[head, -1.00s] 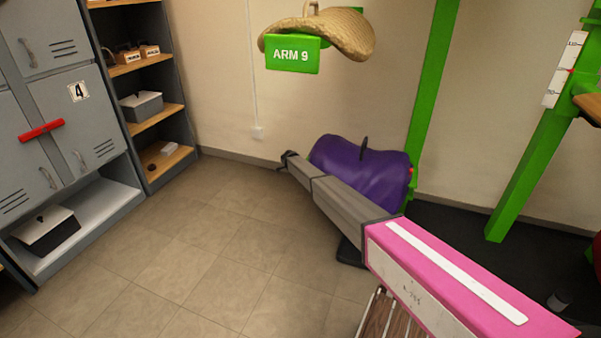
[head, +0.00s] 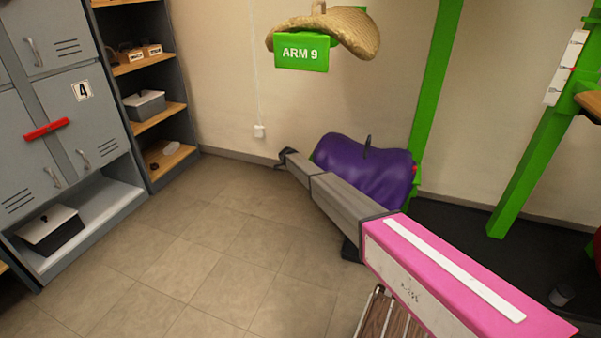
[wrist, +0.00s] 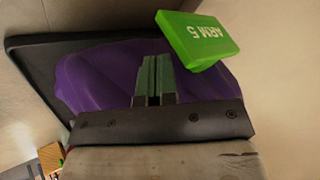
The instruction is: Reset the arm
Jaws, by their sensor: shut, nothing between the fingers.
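My arm, with its pink upper link (head: 465,275) and grey forearm (head: 345,205), reaches out from the lower right of the head view. My gripper (head: 283,157) is at its far end, in the air left of a purple saddle-like form (head: 365,170). In the wrist view my gripper's fingers (wrist: 153,75) are together with nothing between them. The purple form (wrist: 90,82) lies behind them there, on a dark backing. The forearm hides part of the purple form in the head view.
A green sign (wrist: 198,40) also shows upside down in the wrist view. Grey lockers (head: 75,100) and a shelf unit (head: 150,95) stand left. Green posts (head: 435,80) stand right. Floor left of the arm is clear.

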